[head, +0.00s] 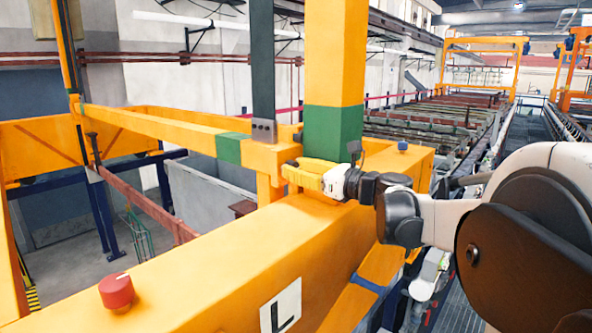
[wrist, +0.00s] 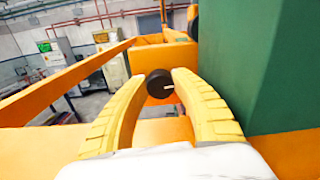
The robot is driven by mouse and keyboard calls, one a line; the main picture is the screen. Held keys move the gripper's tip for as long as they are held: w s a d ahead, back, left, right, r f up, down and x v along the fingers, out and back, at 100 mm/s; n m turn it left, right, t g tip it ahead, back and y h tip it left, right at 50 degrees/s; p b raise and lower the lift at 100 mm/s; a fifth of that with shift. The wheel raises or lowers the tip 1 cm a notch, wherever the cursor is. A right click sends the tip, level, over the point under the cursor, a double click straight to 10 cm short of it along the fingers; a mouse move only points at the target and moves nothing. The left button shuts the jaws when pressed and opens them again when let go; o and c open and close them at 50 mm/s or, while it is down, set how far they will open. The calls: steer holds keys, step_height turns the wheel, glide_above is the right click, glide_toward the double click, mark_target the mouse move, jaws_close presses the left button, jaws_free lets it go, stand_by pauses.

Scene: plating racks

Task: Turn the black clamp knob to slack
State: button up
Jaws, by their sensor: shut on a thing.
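The black clamp knob (wrist: 159,84) sits between the fingertips of my gripper (wrist: 160,80) in the wrist view. It is a round dark knob with a short white mark on its face, pointing to the right. My gripper has yellow ribbed fingers and is shut on the knob, one finger at each side. In the head view my gripper (head: 288,171) reaches left over the orange beam, beside the foot of the green-banded post. There the knob is mostly hidden by the fingers and the frame.
A green-banded orange post (head: 334,130) stands close beside my gripper; its green face (wrist: 260,70) fills the right of the wrist view. A red knob (head: 116,291) sits on the orange beam (head: 215,260) at front left. A small blue knob (head: 402,146) lies behind my wrist.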

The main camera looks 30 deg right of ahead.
steer(key=n+b, duration=0.1)
steer(key=n, duration=0.3)
steer(key=shift+a, duration=0.1)
steer(key=n+b, duration=0.1)
steer(key=n, duration=0.3)
steer(key=shift+f+b, duration=0.1)
steer(key=shift+b, duration=0.3)
steer(key=n+b, duration=0.1)
steer(key=n, duration=0.4)
steer(key=shift+a, duration=0.1)
steer(key=shift+n+b, duration=0.4)
steer(key=shift+n, duration=1.5)
steer(key=o, duration=1.2)
steer(key=shift+f, duration=0.1)
steer(key=shift+s, duration=0.1)
